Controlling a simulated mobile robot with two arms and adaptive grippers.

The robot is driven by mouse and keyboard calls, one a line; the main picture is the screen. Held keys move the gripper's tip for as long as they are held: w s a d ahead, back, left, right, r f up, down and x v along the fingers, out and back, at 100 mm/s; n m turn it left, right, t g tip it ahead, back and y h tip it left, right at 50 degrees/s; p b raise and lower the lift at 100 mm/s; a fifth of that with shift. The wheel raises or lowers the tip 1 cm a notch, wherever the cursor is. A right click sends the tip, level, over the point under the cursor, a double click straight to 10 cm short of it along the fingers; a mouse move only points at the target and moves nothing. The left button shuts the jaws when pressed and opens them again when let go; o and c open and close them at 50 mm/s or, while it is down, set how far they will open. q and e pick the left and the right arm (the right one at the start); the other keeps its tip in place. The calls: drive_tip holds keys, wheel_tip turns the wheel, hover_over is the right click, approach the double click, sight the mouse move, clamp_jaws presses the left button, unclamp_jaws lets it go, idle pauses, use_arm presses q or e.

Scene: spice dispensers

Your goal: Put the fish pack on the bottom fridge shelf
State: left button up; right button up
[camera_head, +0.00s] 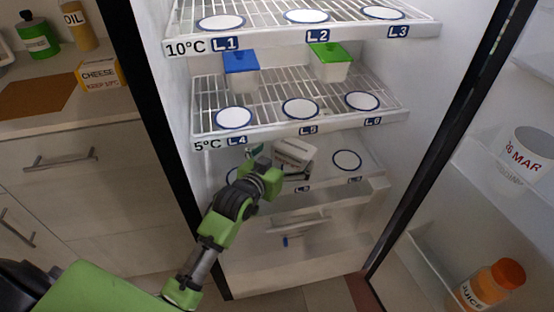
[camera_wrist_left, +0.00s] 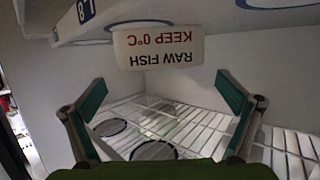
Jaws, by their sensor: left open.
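The fish pack (camera_head: 294,152) is a white block on the bottom fridge shelf (camera_head: 372,172), near the middle spot. In the left wrist view the pack (camera_wrist_left: 158,46) shows upside down, with "RAW FISH KEEP 0°C" on its face, close to the L8 label. My left gripper (camera_head: 275,165) reaches in at the front of that shelf. In the left wrist view the left gripper (camera_wrist_left: 162,90) has its green fingers wide apart, with the pack ahead of the gap and clear of both. The pack's underside is hidden. My right gripper is not in view.
On the bottom shelf, the right disc (camera_head: 347,160) is bare. The middle shelf (camera_head: 290,125) is close above my gripper. Blue-lidded (camera_head: 241,68) and green-lidded (camera_head: 331,62) tubs stand there. The open door (camera_head: 440,190) is at right, with a juice bottle (camera_head: 490,285).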

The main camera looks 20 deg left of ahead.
use_arm(q)
drive_tip(key=shift+p+v, duration=0.4)
drive_tip(key=shift+v, duration=2.25)
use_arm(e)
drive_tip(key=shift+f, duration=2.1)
